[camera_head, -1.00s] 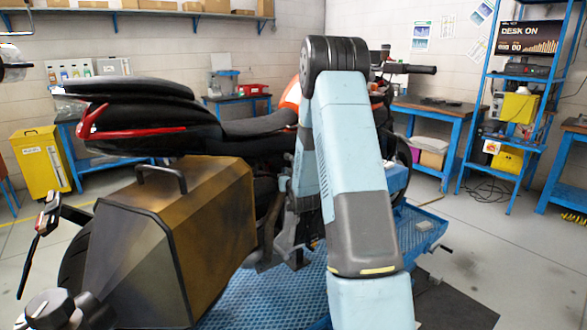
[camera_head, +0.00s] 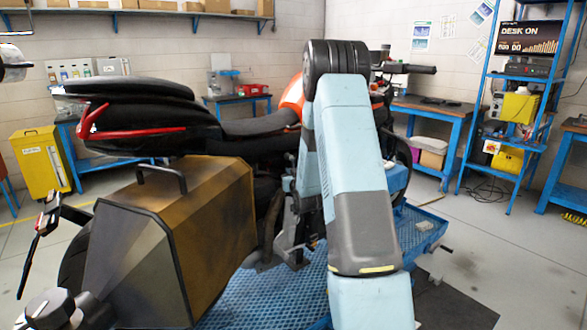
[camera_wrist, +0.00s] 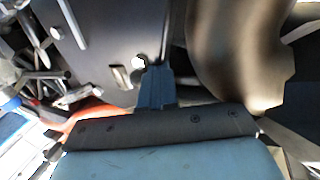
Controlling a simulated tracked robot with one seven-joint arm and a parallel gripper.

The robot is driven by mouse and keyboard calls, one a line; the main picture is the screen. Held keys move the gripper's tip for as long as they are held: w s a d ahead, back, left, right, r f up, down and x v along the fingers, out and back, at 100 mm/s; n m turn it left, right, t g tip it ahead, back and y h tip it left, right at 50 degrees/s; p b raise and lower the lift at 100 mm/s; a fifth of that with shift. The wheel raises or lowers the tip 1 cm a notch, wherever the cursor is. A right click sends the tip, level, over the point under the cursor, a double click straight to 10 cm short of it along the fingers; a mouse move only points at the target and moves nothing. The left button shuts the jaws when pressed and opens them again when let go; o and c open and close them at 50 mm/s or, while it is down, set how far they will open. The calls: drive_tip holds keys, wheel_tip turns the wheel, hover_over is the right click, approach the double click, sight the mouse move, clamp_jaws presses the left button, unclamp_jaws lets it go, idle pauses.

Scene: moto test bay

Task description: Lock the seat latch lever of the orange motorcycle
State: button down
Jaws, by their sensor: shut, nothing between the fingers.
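The orange motorcycle (camera_head: 291,97) stands side-on in the head view, with its dark seat (camera_head: 262,125) behind my arm. My gripper (camera_wrist: 157,75) shows in the wrist view with its fingers shut together and nothing between them. The fingertips lie over a dark flat panel (camera_wrist: 105,35), close to a bright round bolt head (camera_wrist: 138,62) and a small metal tab (camera_wrist: 121,76). I cannot tell whether they touch. I cannot identify the seat latch lever surely; the tab may be part of it. In the head view my arm largely hides the gripper.
A gold-brown side case (camera_head: 215,215) fills the near left of the motorcycle. A blue perforated platform (camera_head: 265,300) lies below it. In the wrist view a large curved brown part (camera_wrist: 235,50) stands close right of the fingers. Open floor (camera_head: 500,255) lies to the right.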

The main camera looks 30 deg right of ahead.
sight(296, 165)
drive_tip(key=shift+d+f, duration=0.1)
drive_tip(key=shift+d, duration=0.35)
drive_tip(key=shift+w+d, duration=0.2)
drive_tip(key=shift+d, duration=0.55)
drive_tip(key=shift+w+d+r, duration=0.1)
drive_tip(key=shift+d+r, duration=0.1)
drive_tip(key=shift+d, duration=0.25)
drive_tip(key=shift+d+r, duration=0.1)
drive_tip(key=shift+d, duration=0.05)
idle(0.4)
drive_tip(key=shift+w+d+r, duration=0.1)
drive_tip(key=shift+d+r, duration=0.1)
drive_tip(key=shift+d, duration=0.2)
drive_tip(key=shift+a+f, duration=0.15)
drive_tip(key=shift+a, duration=0.1)
